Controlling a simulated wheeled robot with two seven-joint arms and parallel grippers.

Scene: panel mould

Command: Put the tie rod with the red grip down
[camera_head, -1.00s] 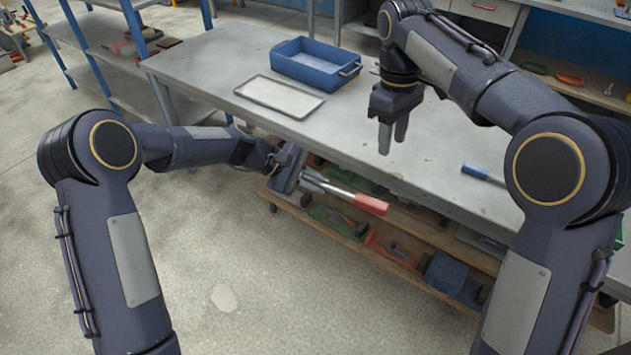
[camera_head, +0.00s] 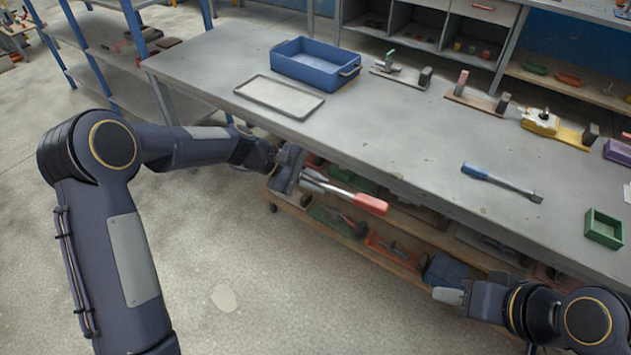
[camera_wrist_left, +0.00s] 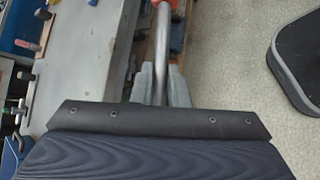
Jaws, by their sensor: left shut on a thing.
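The tie rod with the red grip (camera_head: 371,204) is held in the air in front of the table's near edge, over the lower shelf in the head view. Its metal shaft runs from my left gripper (camera_head: 308,180) to the red grip at the right. In the left wrist view the shaft (camera_wrist_left: 161,50) passes between the two grey fingers of my left gripper (camera_wrist_left: 161,88), which are shut on it. The red grip is partly cut off at the top there. My right gripper (camera_head: 449,296) is low at the right, in front of the table, away from the rod; its finger gap is unclear.
The grey table (camera_head: 400,135) has a wide bare middle. On it are a flat grey tray (camera_head: 240,91), a blue bin (camera_head: 304,77), a blue-gripped rod (camera_head: 476,170), a green box (camera_head: 604,229) and several fixtures along the back. A lower shelf (camera_head: 292,208) holds several items.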

